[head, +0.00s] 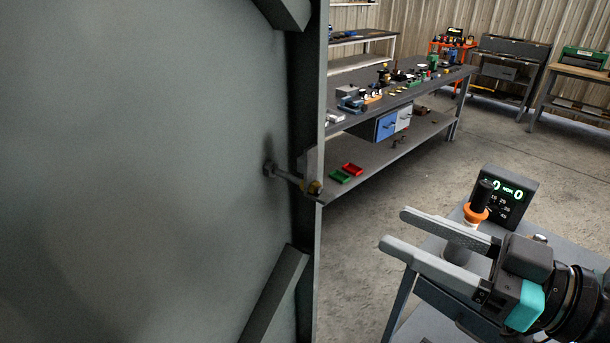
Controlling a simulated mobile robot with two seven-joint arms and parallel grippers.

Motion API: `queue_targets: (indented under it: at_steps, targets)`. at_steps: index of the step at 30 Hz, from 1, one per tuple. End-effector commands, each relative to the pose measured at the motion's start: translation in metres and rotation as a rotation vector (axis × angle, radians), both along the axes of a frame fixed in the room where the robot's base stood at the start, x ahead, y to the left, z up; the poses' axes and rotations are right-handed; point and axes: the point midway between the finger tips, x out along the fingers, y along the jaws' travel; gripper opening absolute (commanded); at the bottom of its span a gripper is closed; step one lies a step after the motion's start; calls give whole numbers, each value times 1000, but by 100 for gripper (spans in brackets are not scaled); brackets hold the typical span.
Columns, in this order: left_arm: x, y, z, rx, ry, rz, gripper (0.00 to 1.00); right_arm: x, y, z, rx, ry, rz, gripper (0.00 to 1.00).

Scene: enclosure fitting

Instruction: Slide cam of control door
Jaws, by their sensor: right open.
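A large grey door panel (150,170), which looks like the control door, fills the left half of the head view. On its right edge, at mid-height, is a small latch with a grey rod and knob (270,170) and a brassy piece (311,187) at the edge, which looks like the cam. I cannot tell exactly how the cam is turned. My right gripper (394,229) is open and empty at the lower right. Its two fingers point left toward the door edge, apart from the latch. My left gripper is not in view.
A grey stand with a small display (507,198) is close behind my right gripper, with an orange-collared black item (478,205) beside it. A long workbench (345,80) with tools and red and green bins stands behind the door. Concrete floor (365,240) is clear between door and stand.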

Motion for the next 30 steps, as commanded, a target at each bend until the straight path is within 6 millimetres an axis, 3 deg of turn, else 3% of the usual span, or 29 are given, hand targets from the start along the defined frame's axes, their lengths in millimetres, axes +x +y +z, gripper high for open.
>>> queue_targets:
  at_steps: [22,30]
  targets:
    - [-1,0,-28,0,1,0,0,30,43,-1,2,-6,0,57]
    - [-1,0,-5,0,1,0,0,54,75,4,8,1,-2,57]
